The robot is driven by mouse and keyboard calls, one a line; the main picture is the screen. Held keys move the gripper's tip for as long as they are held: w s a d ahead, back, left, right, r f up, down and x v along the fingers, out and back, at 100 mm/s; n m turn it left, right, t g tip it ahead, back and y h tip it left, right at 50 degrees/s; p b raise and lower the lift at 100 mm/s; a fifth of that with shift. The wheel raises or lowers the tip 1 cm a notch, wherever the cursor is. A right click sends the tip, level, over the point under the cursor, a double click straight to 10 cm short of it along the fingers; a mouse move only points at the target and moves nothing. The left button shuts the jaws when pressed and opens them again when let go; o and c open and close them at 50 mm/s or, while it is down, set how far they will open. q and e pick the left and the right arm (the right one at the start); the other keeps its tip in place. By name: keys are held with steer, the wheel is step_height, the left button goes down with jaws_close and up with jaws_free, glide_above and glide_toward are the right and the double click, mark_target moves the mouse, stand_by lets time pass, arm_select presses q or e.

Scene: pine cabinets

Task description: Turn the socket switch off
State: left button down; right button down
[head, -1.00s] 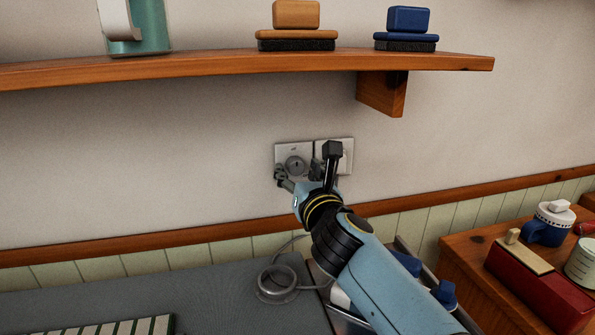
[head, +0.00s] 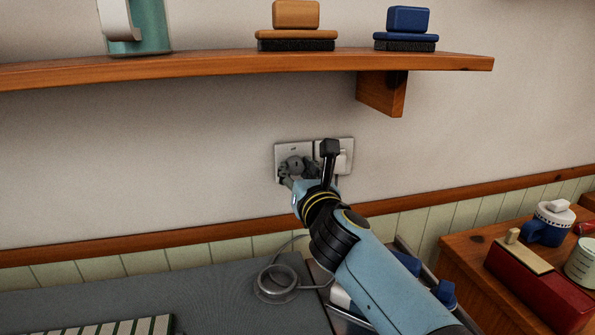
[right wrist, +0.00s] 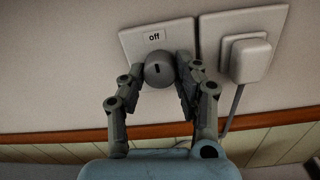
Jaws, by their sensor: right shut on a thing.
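The socket switch is a round grey knob (right wrist: 158,71) with a dark slot mark, on a pale square plate (right wrist: 130,42) on the wall. A small label above the knob reads "off"; the slot mark runs roughly upright, towards the label. In the head view the plate (head: 281,151) sits below the shelf, its knob largely covered by my fingers. My right gripper (right wrist: 161,72) is shut on the knob, one finger on each side; it also shows in the head view (head: 297,168). My left gripper is not in view.
A white plug (right wrist: 244,58) with a grey cable sits in the adjoining plate, close to my right finger. A wooden shelf (head: 200,68) with brushes runs above. A coiled cable (head: 277,284) lies below on the grey worktop (head: 215,300).

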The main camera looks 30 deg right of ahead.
steer(key=n+p, duration=0.2)
steer(key=n, duration=0.1)
steer(key=shift+r+n, duration=0.15)
steer(key=shift+n, duration=0.15)
steer(key=n+p, duration=0.3)
steer(key=n, duration=0.2)
steer(key=n+p, duration=0.3)
steer(key=n, duration=0.2)
steer(key=shift+d+n, duration=0.1)
steer(key=shift+n, duration=0.2)
steer(key=shift+n+h+p, duration=0.3)
steer(key=shift+n+p, duration=0.5)
steer(key=shift+n, duration=0.9)
steer(key=c, duration=0.9)
jaws_free()
steer(key=shift+c, duration=0.2)
steer(key=v, duration=1.2)
steer(key=shift+r, duration=0.2)
